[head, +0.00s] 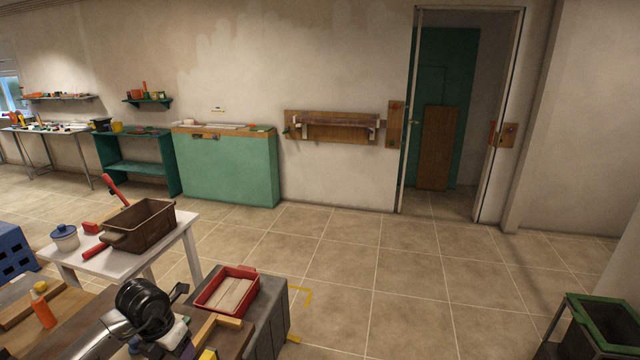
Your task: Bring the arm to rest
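My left arm comes in from the lower left, a silver link ending in a black wrist. My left gripper (180,293) shows only as small dark parts beside the wrist, above the near bench and left of a red tray (205,304). Its fingertips are too small and overlapped to tell open from shut, and I see nothing clearly held. My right gripper is not in view.
A white table (178,232) holds a brown crate (140,226), a blue-lidded pot (64,238) and red tools. The red tray sits on a grey cabinet (262,318). A green-rimmed bin (605,318) stands lower right. The tiled floor in the middle is clear.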

